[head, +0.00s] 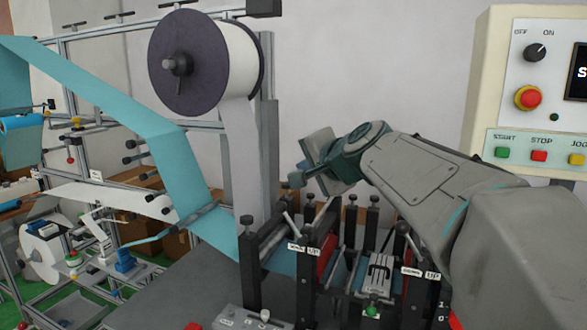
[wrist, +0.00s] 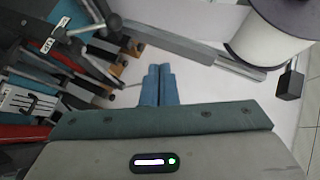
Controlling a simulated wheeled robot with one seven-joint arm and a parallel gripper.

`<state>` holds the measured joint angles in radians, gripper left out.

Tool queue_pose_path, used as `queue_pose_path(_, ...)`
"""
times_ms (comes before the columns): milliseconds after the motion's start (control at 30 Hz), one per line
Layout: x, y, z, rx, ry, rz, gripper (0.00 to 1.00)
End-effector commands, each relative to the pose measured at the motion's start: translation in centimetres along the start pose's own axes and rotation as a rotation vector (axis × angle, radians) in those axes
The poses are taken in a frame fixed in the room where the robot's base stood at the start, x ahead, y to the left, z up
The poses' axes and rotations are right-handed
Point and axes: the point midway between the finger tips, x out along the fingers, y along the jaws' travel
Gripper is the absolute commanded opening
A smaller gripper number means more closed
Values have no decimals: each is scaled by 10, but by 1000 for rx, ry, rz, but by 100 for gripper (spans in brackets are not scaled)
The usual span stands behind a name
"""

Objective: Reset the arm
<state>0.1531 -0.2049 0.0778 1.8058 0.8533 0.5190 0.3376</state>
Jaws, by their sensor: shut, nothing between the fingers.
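My arm reaches in from the lower right of the head view, with its grey links bent over the mask line. My gripper (wrist: 158,72) shows in the wrist view as two blue fingers side by side, shut with nothing between them. In the head view the wrist end is near the roller frames, right of the big reel, and the fingertips are hard to make out there. The gripper appears above the machine and apart from it, though the exact gap cannot be told.
A large reel (head: 240,62) of white web hangs left of my gripper; it also shows in the wrist view (wrist: 275,35). Roller frames (head: 375,265) with levers stand below the arm. Teal web (head: 110,105) runs at left. A control panel (head: 535,100) stands at right.

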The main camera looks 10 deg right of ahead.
Motion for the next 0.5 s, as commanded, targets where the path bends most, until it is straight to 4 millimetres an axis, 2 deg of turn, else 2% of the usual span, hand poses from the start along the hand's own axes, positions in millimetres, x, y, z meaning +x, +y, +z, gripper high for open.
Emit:
queue_pose_path(133, 0, 0, 1, -1, -1, 0, 0)
queue_pose_path(233, -7, 30, 23, -98, -46, 78, 0)
queue_pose_path(367, -27, 92, 61, -289, -144, 229, 0)
queue_pose_path(500, -58, 168, 98, -501, -275, 399, 0)
